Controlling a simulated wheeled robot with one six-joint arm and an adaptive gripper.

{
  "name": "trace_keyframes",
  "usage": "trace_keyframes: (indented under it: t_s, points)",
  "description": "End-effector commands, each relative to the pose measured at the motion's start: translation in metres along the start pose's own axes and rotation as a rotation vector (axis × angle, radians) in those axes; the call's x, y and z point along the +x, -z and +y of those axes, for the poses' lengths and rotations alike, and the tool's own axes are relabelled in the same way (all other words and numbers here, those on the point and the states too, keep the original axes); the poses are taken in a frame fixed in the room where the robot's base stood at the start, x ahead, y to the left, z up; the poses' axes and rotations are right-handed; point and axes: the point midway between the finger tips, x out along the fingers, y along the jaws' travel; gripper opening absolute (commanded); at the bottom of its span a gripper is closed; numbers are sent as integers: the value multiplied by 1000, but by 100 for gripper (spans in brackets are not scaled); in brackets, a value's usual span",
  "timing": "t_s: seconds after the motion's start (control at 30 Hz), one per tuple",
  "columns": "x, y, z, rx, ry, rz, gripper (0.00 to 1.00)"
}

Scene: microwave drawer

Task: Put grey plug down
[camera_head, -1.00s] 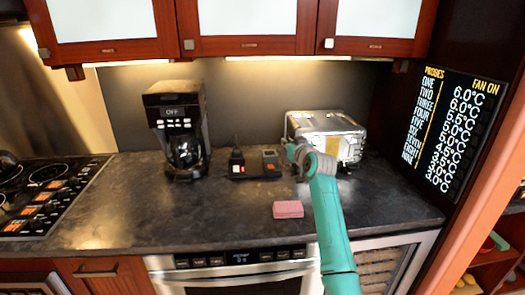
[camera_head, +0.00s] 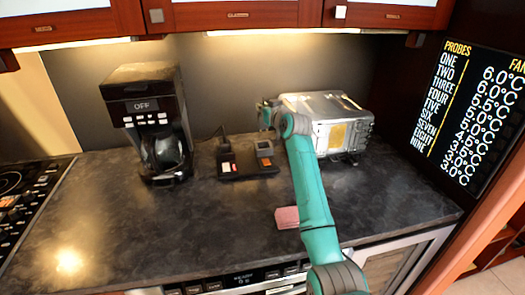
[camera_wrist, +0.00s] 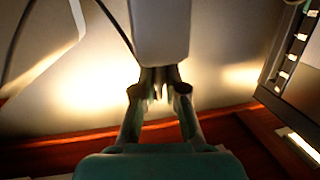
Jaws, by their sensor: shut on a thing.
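My gripper (camera_wrist: 158,95) is shut on the grey plug (camera_wrist: 160,35) in the wrist view. The plug is a pale grey block, its narrow end between my fingertips. A thin dark cable (camera_wrist: 112,22) shows beside it. The fingertips and the grey plug cannot be made out clearly there.
A black power strip (camera_head: 235,172) with a dark plug in its left part lies on the counter (camera_head: 120,225). A coffee maker (camera_head: 150,110) stands left, and a pink sponge (camera_head: 287,218) lies near the front. Bare counter lies left of the sponge.

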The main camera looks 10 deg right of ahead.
Motion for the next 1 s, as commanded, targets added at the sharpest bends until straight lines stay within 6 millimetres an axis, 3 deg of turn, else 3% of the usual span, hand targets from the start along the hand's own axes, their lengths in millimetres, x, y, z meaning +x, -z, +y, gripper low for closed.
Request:
trace_keyframes:
  t_s: [0.77,1.0]
  points:
    - [13,-90,0,2,1,-3,0]
    - [14,-94,0,0,0,1,0]
